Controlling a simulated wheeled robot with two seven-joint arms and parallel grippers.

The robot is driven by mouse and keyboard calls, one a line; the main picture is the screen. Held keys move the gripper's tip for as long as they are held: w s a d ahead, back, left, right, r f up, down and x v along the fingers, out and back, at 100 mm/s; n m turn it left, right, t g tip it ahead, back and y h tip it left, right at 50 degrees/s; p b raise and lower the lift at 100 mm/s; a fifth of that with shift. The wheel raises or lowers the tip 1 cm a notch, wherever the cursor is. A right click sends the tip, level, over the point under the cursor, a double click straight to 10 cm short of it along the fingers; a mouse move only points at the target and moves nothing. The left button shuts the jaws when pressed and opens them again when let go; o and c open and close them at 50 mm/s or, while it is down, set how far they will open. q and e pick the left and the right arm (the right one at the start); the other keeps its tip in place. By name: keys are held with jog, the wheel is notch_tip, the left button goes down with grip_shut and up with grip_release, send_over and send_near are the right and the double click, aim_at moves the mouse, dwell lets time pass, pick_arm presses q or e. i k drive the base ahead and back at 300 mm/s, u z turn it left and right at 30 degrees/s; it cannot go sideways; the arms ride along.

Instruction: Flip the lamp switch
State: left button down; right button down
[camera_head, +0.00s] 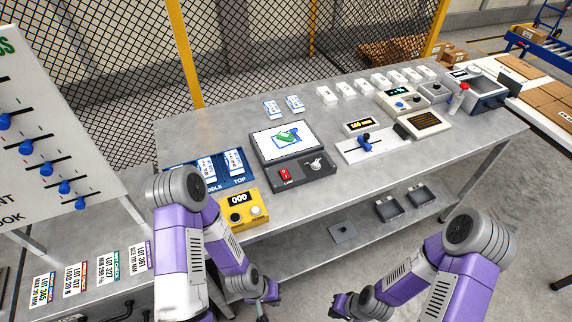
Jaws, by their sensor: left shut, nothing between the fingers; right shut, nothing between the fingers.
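A dark grey box (262,172) with a lit white screen (282,138) stands at the front middle of the bench. The screen shows a blue and green drawing. On the box's front panel are a red switch (285,174) over a small label too small to read, and a silver knob or lever (316,164) to its right. My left gripper (268,292) is low in front of the bench, below the box, shut and empty. My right gripper (340,304) is also low in front of the bench, to the right, shut and empty. Both are well apart from the switch.
A yellow counter box (245,208) and a blue tray (222,180) with white cards stand left of the grey box. A slider panel (375,147) with a blue knob and several control boxes stand right. The bench edge (390,179) lies between my grippers and the box.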

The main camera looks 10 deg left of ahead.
aim_at(285, 175)
jog(key=k, duration=0.5)
jog(key=z, duration=0.6)
jog(key=i, duration=0.8)
jog(key=u, duration=2.3)
